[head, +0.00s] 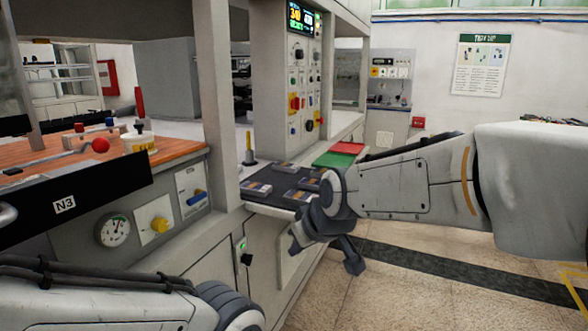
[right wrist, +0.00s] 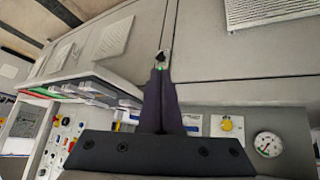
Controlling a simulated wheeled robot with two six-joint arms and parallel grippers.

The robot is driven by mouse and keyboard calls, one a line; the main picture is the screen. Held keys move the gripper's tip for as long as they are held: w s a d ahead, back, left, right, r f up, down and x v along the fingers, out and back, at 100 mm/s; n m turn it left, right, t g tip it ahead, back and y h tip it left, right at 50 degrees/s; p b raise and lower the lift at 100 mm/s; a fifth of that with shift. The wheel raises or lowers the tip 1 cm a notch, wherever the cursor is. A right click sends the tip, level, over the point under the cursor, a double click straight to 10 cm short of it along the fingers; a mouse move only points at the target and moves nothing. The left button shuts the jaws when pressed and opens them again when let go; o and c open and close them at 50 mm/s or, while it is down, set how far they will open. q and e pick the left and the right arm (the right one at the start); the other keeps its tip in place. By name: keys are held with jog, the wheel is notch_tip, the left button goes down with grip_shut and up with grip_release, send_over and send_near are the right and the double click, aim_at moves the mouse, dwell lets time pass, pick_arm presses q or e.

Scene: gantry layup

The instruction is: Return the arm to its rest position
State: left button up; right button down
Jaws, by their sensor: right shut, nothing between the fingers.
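My right arm reaches in from the right in the head view. Its dark gripper (head: 353,262) hangs in front of the grey cabinet (head: 205,255), below the level of the dark tray (head: 262,196), and points down. In the right wrist view the two fingers (right wrist: 161,75) lie together, shut and empty. The cabinet front with a yellow knob (right wrist: 227,124) and a round gauge (right wrist: 267,143) shows beyond them. Only a link of my left arm shows at the lower left of the head view; its gripper is out of frame.
Several small packs (head: 284,167) lie on the dark tray. Red (head: 346,148) and green (head: 334,160) panels lie behind it. A control panel (head: 303,85) with buttons stands above. A black N3 bar (head: 90,205) juts out at left. Open floor (head: 400,295) lies at lower right.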

jog(key=s+d+f+m+g+h, duration=0.2)
jog(key=s+d+f+m, duration=0.2)
jog(key=s+d+f, duration=0.4)
jog(key=s+d+f+m+g+h, duration=0.25)
jog(key=s+d+f, duration=0.35)
jog(key=d+f, duration=0.35)
jog(key=s+a+r+n+g+y, duration=0.1)
jog(key=s+a+r+n, duration=0.25)
jog(key=s+a, duration=0.35)
jog(key=s+a+r+n+g+y, duration=0.1)
jog(key=s+a+r+n, duration=0.25)
jog(key=s+a, duration=0.35)
notch_tip(320, 180, up, 15)
jog(key=w+p, duration=0.1)
jog(key=p, duration=1.4)
jog(key=shift+d+f, duration=0.2)
jog(key=shift+d, duration=0.15)
